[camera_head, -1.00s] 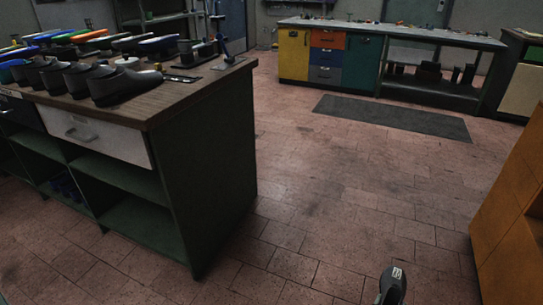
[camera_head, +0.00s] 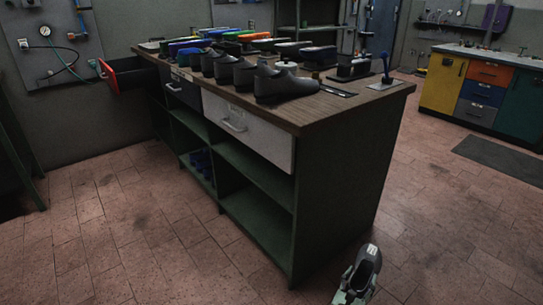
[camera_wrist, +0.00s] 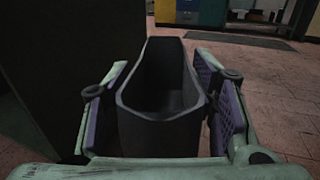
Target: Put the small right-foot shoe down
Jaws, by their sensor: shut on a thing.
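My gripper (camera_head: 352,292) is at the bottom right of the head view, low in front of the near corner of the wooden-topped bench. It is shut on a dark grey shoe (camera_head: 368,262). In the wrist view the shoe (camera_wrist: 160,122) sits between the two purple-padded fingers, its open top facing up. Its size and which foot it fits cannot be told. The shoe is held in the air, apart from the bench. Several dark shoes (camera_head: 280,84) stand in a row on the bench top (camera_head: 330,108).
Coloured pieces and a small blue-handled device (camera_head: 386,72) are on top. A coloured cabinet (camera_head: 480,90) stands behind.

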